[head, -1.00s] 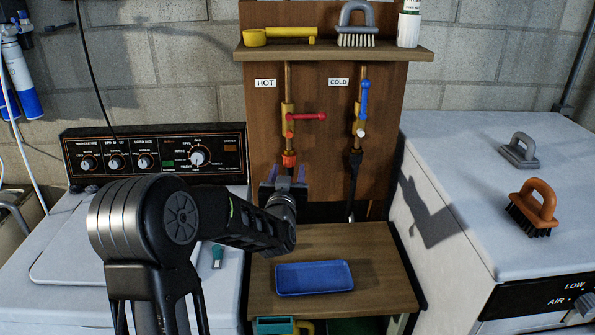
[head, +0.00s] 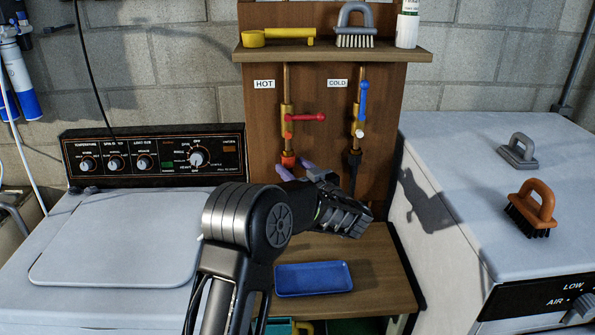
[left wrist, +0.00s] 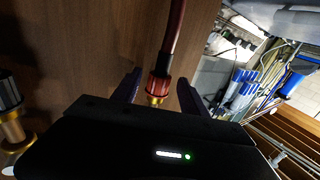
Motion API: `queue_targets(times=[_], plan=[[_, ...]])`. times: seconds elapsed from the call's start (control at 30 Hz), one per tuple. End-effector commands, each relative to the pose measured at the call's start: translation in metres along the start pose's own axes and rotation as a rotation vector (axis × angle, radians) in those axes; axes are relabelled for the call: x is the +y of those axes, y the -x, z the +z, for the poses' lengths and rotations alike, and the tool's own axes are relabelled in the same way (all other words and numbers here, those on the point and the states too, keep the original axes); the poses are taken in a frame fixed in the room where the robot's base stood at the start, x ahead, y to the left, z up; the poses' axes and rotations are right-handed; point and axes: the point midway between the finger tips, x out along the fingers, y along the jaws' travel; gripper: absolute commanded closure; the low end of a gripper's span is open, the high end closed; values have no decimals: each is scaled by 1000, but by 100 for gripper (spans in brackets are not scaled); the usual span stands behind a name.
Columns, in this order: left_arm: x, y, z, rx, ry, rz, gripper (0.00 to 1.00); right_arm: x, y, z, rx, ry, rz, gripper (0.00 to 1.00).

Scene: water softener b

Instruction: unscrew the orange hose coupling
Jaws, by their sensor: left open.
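The orange hose coupling (head: 288,159) sits under the brass hot valve (head: 287,116) with the red lever, on the wooden board. It also shows in the left wrist view (left wrist: 159,86), as a red-orange ring with brass at one end and a dark red hose at the other. My left gripper (head: 294,168) is open at the coupling, its hand angled in from the right. In the left wrist view its two dark fingers stand on either side of the coupling, with gaps. In the head view my arm hides the hose below. My right gripper is not in view.
The cold valve (head: 358,115) with a blue lever and dark coupling (head: 354,158) is close on the right. A blue tray (head: 314,279) lies on the wooden stand below. A shelf (head: 333,52) above holds a yellow tool and a brush. White machines stand on both sides.

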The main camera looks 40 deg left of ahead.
Motion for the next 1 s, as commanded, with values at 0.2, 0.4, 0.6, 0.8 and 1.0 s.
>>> queue_targets(times=[0.2,0.4,0.6,0.8,1.0], plan=[[0,-9,0,0,0,1,49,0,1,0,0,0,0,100],[0,-9,0,0,0,1,49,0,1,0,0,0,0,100],[0,-9,-7,0,0,2,49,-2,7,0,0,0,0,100],[0,-9,-7,0,0,2,49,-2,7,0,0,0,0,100],[0,-9,-7,0,0,2,60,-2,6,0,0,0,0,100]])
